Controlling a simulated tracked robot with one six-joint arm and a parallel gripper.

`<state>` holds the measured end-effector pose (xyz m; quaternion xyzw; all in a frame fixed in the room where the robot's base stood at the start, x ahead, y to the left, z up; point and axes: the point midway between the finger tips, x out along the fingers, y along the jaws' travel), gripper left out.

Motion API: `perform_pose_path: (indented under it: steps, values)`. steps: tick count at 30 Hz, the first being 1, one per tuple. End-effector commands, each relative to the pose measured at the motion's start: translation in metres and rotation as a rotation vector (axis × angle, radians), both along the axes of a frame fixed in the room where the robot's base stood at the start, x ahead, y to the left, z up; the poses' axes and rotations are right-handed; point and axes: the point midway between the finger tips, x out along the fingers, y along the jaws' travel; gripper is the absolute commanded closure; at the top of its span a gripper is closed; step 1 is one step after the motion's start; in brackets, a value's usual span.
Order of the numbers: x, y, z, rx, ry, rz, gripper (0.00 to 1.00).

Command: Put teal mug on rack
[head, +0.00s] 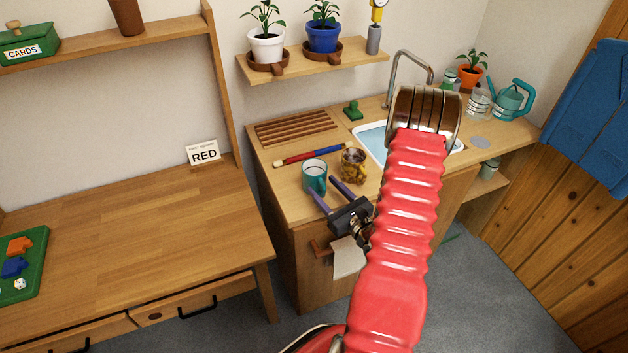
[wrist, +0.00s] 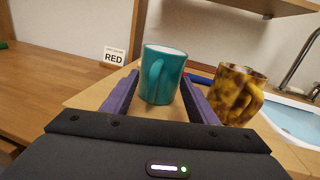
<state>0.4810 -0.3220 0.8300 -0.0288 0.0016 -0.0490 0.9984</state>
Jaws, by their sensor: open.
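The teal mug (head: 314,176) stands upright on the wooden counter, left of a brown-and-yellow mottled mug. In the wrist view the teal mug (wrist: 162,76) is centred just beyond and between my fingers, its handle facing me. My gripper (head: 331,192) is open, its two purple fingers pointing at the teal mug from the front. In the wrist view my gripper (wrist: 160,97) holds nothing, and I cannot tell whether the fingertips touch the mug. The slatted wooden rack (head: 296,128) lies on the counter behind the mug, toward the wall.
The mottled mug (head: 353,164) stands close to the right; it also shows in the wrist view (wrist: 232,97). A red-and-blue rod (head: 312,153) lies between the mugs and the rack. The sink (head: 372,142) is to the right. A shelf with potted plants (head: 315,62) hangs above.

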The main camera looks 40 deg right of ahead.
Motion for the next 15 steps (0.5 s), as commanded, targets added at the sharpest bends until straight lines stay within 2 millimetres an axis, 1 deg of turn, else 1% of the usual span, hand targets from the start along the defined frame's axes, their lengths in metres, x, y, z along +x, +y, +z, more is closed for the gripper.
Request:
perform_pose_path:
  steps: [13, 14, 15]
  values:
    - [-0.0005, -0.0002, -0.0003, 0.000, 0.001, 0.000, 0.47]
    - [-0.0005, -0.0001, -0.0003, 0.000, 0.001, 0.000, 0.48]
    - [-0.0005, -0.0002, -0.0003, 0.000, 0.001, 0.000, 0.50]
